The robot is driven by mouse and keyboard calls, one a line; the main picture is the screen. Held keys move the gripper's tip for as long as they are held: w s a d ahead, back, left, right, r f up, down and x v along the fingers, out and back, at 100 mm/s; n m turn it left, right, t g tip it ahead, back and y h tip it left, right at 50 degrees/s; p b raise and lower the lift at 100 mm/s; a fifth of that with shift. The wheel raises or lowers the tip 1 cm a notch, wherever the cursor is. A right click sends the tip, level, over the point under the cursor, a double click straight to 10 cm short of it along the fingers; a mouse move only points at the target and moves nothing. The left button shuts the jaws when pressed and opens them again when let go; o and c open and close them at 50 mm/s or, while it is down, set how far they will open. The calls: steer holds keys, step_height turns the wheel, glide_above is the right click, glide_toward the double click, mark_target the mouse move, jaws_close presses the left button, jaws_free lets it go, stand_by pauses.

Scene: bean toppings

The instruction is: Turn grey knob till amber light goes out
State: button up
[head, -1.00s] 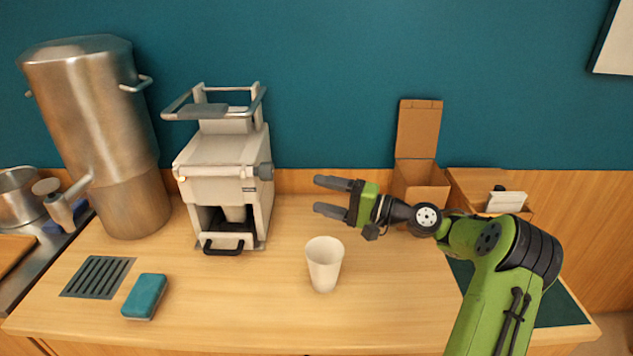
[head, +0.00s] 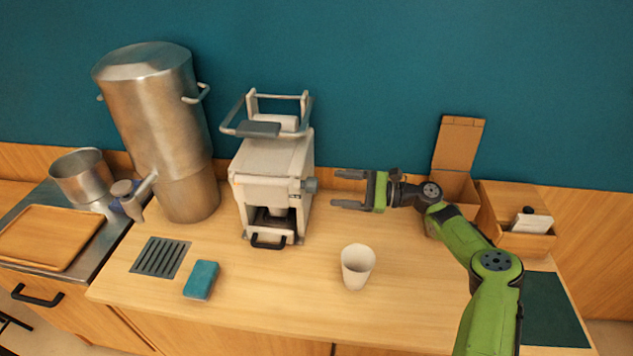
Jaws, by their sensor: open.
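The grey knob (head: 312,185) is on the right side of the white machine (head: 268,178) in the middle of the counter. My gripper (head: 333,189) is open and empty, its two fingers pointing left toward the knob. The fingertips look a short way to the right of the knob; I cannot tell the exact depth gap. I cannot make out an amber light on the machine in this view.
A white cup (head: 357,267) stands on the counter below my gripper. A large metal urn (head: 160,115) is left of the machine. A blue sponge (head: 201,280) and a drain grate (head: 160,257) lie in front. An open cardboard box (head: 458,160) is behind my arm.

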mark_target(315, 186)
steer(key=x, duration=0.7)
steer(key=shift+a+p, duration=0.1)
steer(key=shift+p, duration=0.25)
steer(key=shift+c, duration=0.4)
steer(key=c, duration=1)
